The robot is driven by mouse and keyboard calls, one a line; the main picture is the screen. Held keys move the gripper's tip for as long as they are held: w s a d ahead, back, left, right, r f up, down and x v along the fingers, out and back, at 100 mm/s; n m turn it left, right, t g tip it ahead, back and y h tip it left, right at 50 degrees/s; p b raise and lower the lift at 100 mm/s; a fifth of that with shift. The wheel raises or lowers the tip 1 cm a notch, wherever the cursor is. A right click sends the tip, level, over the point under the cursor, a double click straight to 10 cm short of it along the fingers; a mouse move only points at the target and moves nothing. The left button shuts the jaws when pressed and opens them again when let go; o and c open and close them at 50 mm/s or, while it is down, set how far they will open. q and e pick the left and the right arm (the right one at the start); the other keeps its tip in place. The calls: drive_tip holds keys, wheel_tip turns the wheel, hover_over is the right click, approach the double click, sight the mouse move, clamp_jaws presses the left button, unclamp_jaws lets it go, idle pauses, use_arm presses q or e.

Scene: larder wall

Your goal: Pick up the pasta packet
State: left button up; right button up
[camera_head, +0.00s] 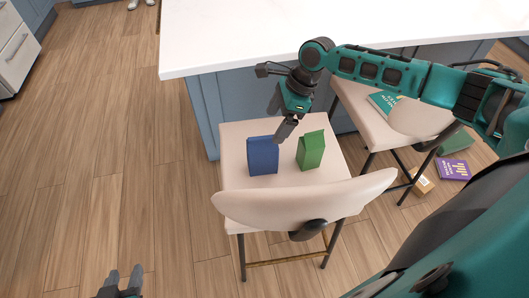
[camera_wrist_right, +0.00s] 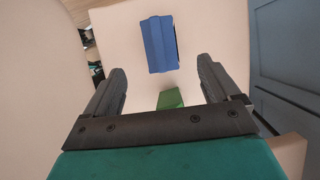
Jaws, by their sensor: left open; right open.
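A blue packet (camera_head: 263,156) and a green packet (camera_head: 311,150) stand side by side on the seat of the near chair. No label is readable, so I cannot tell which is the pasta packet. My right gripper (camera_head: 280,118) is open and empty above the seat, just behind and over the two packets. In the right wrist view the blue packet (camera_wrist_right: 159,44) lies beyond the fingertips, and the green packet (camera_wrist_right: 171,98) shows between the fingers, partly hidden by the gripper body. My left gripper (camera_head: 124,273) is open and empty at the bottom edge, low over the floor.
The chair's curved backrest (camera_head: 303,200) stands in front of the packets. A white counter (camera_head: 240,40) is behind the chair. A second chair (camera_head: 372,123) on the right holds a green book (camera_head: 383,102). A purple book (camera_head: 452,169) and a small box (camera_head: 422,182) lie on the floor.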

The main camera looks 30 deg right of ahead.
sight(262, 145)
drive_tip(key=x, duration=0.4)
drive_tip(key=shift+a+f+b, duration=0.2)
drive_tip(key=shift+f+b, duration=0.15)
drive_tip(key=shift+b+x, duration=0.6)
drive_tip(key=shift+x, duration=2.3)
drive_tip(key=shift+d, duration=0.15)
drive_tip(key=shift+c, duration=0.3)
drive_tip(key=c, duration=1.4)
drive_tip(key=shift+r, duration=0.15)
